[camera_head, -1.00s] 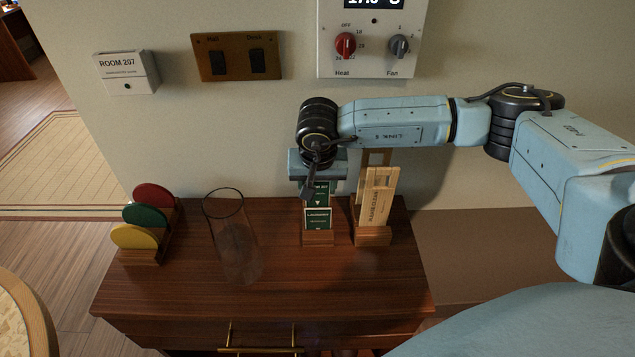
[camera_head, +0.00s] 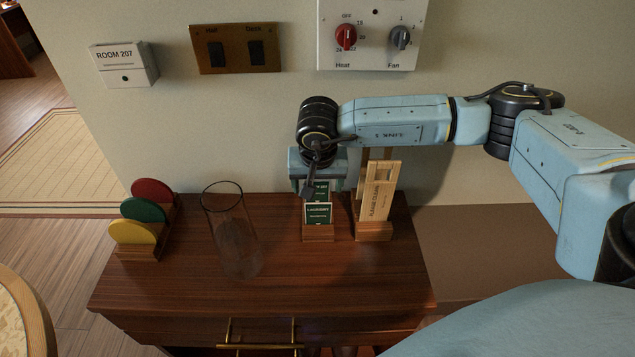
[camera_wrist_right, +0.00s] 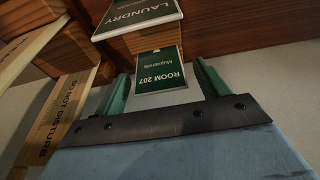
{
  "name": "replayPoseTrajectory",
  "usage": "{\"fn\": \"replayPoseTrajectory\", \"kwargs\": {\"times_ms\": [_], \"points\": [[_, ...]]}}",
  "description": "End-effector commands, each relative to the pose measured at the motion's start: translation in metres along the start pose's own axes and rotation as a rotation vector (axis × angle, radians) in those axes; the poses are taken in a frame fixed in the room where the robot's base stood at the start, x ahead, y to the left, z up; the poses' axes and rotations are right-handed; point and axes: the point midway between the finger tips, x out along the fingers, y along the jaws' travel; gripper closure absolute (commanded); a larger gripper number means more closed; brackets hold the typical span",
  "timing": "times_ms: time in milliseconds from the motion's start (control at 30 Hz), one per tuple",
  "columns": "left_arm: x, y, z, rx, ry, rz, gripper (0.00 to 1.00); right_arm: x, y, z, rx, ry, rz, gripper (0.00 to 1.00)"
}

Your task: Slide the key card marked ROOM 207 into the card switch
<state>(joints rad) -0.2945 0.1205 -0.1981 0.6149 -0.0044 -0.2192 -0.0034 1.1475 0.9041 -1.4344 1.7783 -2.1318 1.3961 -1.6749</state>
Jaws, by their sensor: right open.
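In the head view the gripper mostly hides this card. A white wall box marked ROOM 207 (camera_head: 124,66), apparently the card switch, is at upper left. My left gripper is out of view.
A wooden holder with tall tags (camera_head: 378,192) stands close right of the rack. A clear glass (camera_head: 235,235) and a stand of coloured discs (camera_head: 142,222) are to the left. A brass switch plate (camera_head: 235,48) and thermostat panel (camera_head: 372,60) are on the wall.

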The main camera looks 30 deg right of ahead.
Motion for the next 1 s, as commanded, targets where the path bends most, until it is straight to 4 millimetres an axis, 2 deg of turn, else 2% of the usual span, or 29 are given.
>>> {"fn": "replayPoseTrajectory", "kwargs": {"times_ms": [133, 233, 700, 833, 1000], "points": [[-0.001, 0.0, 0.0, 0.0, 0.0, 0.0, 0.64, -0.004, 0.0, 0.0, 0.0, 0.0, -0.001, 0.27], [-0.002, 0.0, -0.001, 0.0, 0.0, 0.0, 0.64, -0.017, 0.0, -0.001, 0.001, 0.002, -0.003, 0.27], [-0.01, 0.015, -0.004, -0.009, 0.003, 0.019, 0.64, -0.114, -0.001, -0.001, -0.001, 0.002, -0.003, 0.27], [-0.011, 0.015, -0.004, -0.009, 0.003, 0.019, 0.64, -0.128, 0.0, 0.0, 0.0, 0.001, -0.002, 0.27], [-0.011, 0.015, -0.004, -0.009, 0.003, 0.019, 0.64, -0.134, 0.0, 0.0, 0.0, 0.0, 0.0, 0.27]]}}
